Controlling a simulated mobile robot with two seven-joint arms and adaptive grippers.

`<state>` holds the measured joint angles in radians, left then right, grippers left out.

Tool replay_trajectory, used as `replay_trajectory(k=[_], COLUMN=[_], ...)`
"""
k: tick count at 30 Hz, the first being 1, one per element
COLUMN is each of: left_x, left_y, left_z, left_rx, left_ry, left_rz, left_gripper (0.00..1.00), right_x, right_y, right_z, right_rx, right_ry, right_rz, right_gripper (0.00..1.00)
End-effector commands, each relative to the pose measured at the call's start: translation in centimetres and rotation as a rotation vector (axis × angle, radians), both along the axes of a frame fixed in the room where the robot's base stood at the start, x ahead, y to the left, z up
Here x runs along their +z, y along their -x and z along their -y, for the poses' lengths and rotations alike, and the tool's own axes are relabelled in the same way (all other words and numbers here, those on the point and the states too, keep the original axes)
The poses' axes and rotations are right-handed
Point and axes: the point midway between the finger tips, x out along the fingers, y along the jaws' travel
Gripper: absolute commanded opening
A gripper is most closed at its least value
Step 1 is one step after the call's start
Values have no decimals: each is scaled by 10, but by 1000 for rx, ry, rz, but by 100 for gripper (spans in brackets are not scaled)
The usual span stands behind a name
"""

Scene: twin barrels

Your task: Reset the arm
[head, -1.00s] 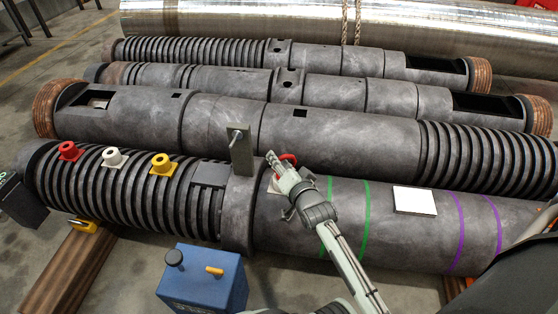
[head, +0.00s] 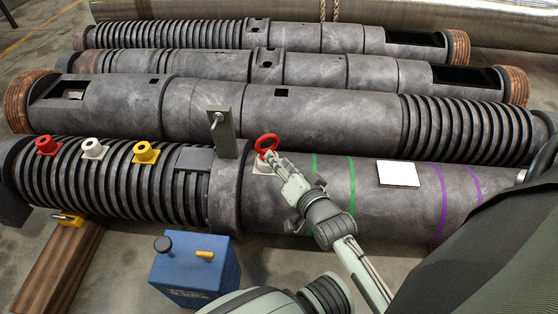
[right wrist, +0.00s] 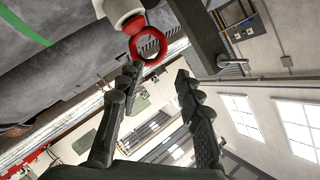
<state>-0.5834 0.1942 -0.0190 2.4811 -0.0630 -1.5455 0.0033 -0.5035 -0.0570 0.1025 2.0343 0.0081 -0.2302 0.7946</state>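My right gripper (head: 279,160) is at the lower right of the red ring handle (head: 267,143) on the front barrel (head: 385,205). In the right wrist view its two fingers (right wrist: 158,76) stand apart with nothing between them. The red ring (right wrist: 149,47) shows just beyond the fingertips there. Whether a finger touches the ring is hard to tell. My right arm reaches in from the lower right of the head view. My left gripper is not in view.
A grey upright plate (head: 222,132) with a bolt stands left of the ring. Red (head: 47,145), white (head: 92,148) and yellow (head: 145,152) knobs sit on the ribbed section. A blue box (head: 195,268) stands on the floor in front. More barrels lie behind.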

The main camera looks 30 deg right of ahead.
Motion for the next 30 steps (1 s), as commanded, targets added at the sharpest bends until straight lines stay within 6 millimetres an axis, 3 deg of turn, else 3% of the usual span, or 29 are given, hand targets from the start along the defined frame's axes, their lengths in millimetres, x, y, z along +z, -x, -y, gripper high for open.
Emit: replay_trajectory(k=[9,11,13,17,21,25,30], left_x=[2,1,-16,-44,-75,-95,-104], left_y=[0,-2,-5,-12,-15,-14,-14], left_z=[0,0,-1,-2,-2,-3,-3], left_rx=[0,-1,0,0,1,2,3], left_ry=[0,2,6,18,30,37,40], left_rz=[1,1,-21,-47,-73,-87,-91], left_gripper=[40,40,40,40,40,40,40], right_x=[-2,-9,-25,-67,-100,-113,-118], right_y=[0,3,12,49,104,144,160], right_z=[-1,-3,-6,-11,-5,3,7], right_rx=[7,30,86,269,498,657,724], right_ry=[13,51,136,367,587,704,744], right_rz=[-16,-68,-182,-491,-799,-981,-1052], right_gripper=[36,36,36,36,36,36,36])
